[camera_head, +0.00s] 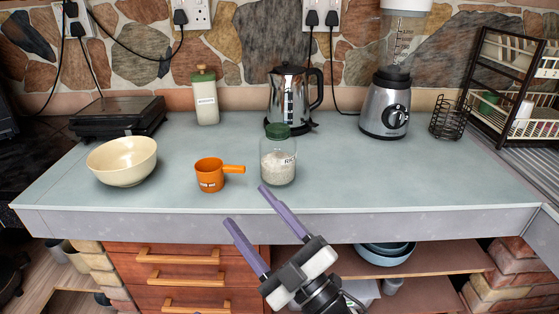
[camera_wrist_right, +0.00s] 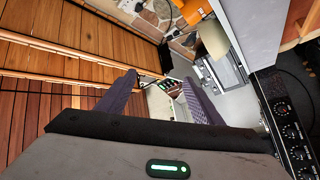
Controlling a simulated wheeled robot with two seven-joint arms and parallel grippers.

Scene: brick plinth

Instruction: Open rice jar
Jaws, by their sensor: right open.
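The rice jar (camera_head: 278,162) is clear glass, part filled with white rice and labelled. It stands upright on the counter, with a green lid (camera_head: 277,131) seated on its top. My right gripper (camera_head: 246,205) is open and empty, its two purple fingers in front of the counter's front edge, nearer to me than the jar and apart from it. The right wrist view shows the purple fingers (camera_wrist_right: 160,92) spread, with no jar clearly between them. My left gripper is in neither view.
An orange measuring cup (camera_head: 210,175) stands just left of the jar, and a cream bowl (camera_head: 122,161) is further left. A kettle (camera_head: 289,98) stands behind the jar. A blender (camera_head: 386,105) is at the back right. The counter right of the jar (camera_head: 400,175) is clear.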

